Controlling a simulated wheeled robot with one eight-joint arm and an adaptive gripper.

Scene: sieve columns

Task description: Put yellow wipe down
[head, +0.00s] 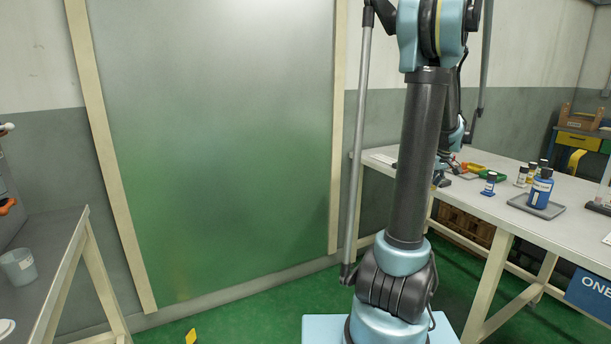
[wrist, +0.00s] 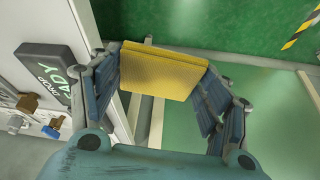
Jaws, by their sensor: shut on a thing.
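The yellow wipe (wrist: 158,72) is a flat, folded yellow square in the wrist view. My gripper (wrist: 162,84) is shut on it, with one blue-grey finger at its left edge and the other at its right. The wipe is held up in the air, with green floor and pale beams showing beyond it. In the head view neither the wipe nor my gripper can be made out; my arm stands in front of part of the right-hand table.
In the wrist view a dark sign (wrist: 52,70) lies on a white surface at left, near small fittings. In the head view the right table (head: 550,228) bears a blue bottle (head: 540,190) on a grey tray (head: 520,203). A cup (head: 18,266) stands on the left table.

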